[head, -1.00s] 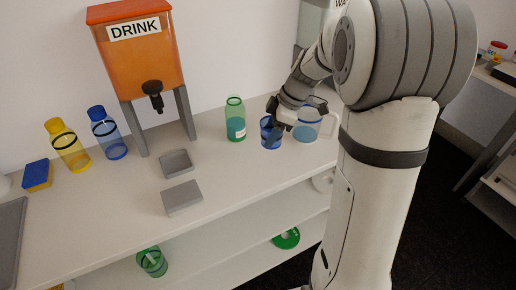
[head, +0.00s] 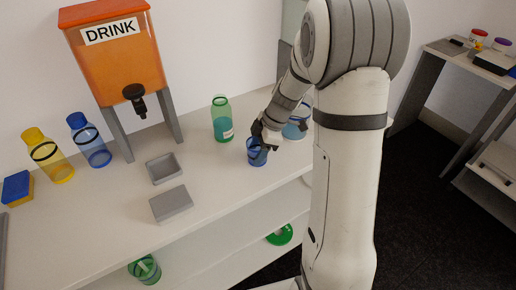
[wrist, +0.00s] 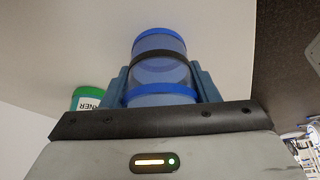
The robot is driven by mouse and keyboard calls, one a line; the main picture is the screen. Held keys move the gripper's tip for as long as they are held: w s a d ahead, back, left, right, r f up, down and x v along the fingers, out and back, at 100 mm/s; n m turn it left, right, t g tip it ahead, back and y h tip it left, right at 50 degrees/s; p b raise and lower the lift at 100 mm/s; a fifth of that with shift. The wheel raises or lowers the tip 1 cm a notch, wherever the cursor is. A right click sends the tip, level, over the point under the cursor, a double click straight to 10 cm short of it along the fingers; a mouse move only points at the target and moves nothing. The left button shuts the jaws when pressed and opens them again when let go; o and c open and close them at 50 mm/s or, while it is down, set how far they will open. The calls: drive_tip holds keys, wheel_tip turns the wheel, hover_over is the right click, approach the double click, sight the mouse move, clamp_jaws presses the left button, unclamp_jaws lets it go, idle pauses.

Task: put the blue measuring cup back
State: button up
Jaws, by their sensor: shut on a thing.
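The blue measuring cup (head: 257,157) is a small clear blue cup with a dark band, roughly upright near the front of the white counter (head: 215,178). My gripper (head: 264,140) is shut on it from above and to the right. In the wrist view the blue cup (wrist: 160,72) lies between the two fingers of my gripper (wrist: 162,82), with blue rims and a black band showing. I cannot tell whether its bottom touches the counter. Part of its upper side is hidden by the gripper in the head view.
A green bottle (head: 222,120) stands behind the cup, and a clear blue-tinted container (head: 297,128) stands behind my gripper. Two grey trays (head: 171,204) (head: 164,168) lie to the left below the orange drink dispenser (head: 115,50). Yellow (head: 48,156) and blue (head: 89,141) bottles stand farther left.

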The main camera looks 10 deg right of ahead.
drive_tip(key=shift+s+r, duration=0.1)
drive_tip(key=o, duration=1.1)
drive_tip(key=shift+r, duration=0.1)
drive_tip(key=v, duration=1.1)
drive_tip(key=s+a+m+h, duration=0.1)
drive_tip(key=s+m, duration=0.4)
drive_tip(key=s, duration=0.2)
drive_tip(key=s+a+r+m+t+h, duration=0.1)
drive_tip(key=s+m+h, duration=0.1)
drive_tip(key=s+m, duration=0.4)
drive_tip(key=s+a+m+t+h+b, duration=0.1)
drive_tip(key=s+m, duration=0.5)
drive_tip(key=s, duration=0.2)
drive_tip(key=shift+a+r+h, duration=0.2)
drive_tip(key=shift+a+h, duration=0.1)
drive_tip(key=shift+a, duration=0.1)
